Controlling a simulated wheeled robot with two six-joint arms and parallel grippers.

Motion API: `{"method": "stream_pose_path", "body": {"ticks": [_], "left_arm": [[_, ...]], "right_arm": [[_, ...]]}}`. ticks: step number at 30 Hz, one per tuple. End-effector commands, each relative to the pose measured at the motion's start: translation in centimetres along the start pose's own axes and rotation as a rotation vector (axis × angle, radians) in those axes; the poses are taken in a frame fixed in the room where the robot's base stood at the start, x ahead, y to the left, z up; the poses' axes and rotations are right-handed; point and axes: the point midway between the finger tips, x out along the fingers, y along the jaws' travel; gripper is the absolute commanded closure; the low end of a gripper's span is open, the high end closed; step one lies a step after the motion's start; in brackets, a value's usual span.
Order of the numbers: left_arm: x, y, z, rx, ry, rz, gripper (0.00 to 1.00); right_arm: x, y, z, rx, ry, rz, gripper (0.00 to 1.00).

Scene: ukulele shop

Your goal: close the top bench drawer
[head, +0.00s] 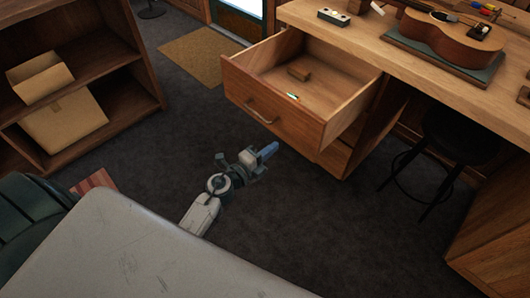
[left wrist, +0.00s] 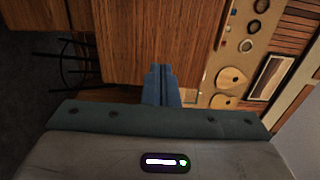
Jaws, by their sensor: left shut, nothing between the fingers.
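The top bench drawer (head: 290,95) is pulled well out of the wooden bench (head: 345,38) in the head view. Its front has a metal bar handle (head: 262,111). My left gripper (head: 268,150) has blue fingers, shut and empty. It is in front of and below the drawer front, apparently apart from it. In the left wrist view the shut fingers (left wrist: 160,82) point towards brown wooden panels (left wrist: 145,40). My right gripper is not in view.
A lower drawer (head: 335,158) is under the open one. A black stool (head: 455,140) stands beneath the bench, right of the drawers. A ukulele (head: 450,35) lies on the bench top. A shelf with cardboard boxes (head: 62,118) stands left. Dark carpet (head: 150,165) between is clear.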

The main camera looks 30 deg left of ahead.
Motion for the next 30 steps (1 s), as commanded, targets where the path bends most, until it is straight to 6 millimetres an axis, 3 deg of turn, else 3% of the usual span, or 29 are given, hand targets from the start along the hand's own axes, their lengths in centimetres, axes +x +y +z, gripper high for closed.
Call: {"method": "stream_pose_path", "body": {"ticks": [6,12,18,30], "left_arm": [[4.9,-0.1,0.0,-0.003,-0.001,-0.002,1.0],[7.8,0.0,0.0,-0.002,-0.001,-0.001,1.0],[8.9,0.1,0.0,-0.002,-0.001,0.0,1.0],[9.0,0.1,0.0,-0.002,-0.001,0.0,1.0]], "right_arm": [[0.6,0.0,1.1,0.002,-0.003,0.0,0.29],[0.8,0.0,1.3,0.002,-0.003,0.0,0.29],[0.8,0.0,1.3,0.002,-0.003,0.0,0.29],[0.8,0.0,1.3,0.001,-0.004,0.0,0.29]]}}
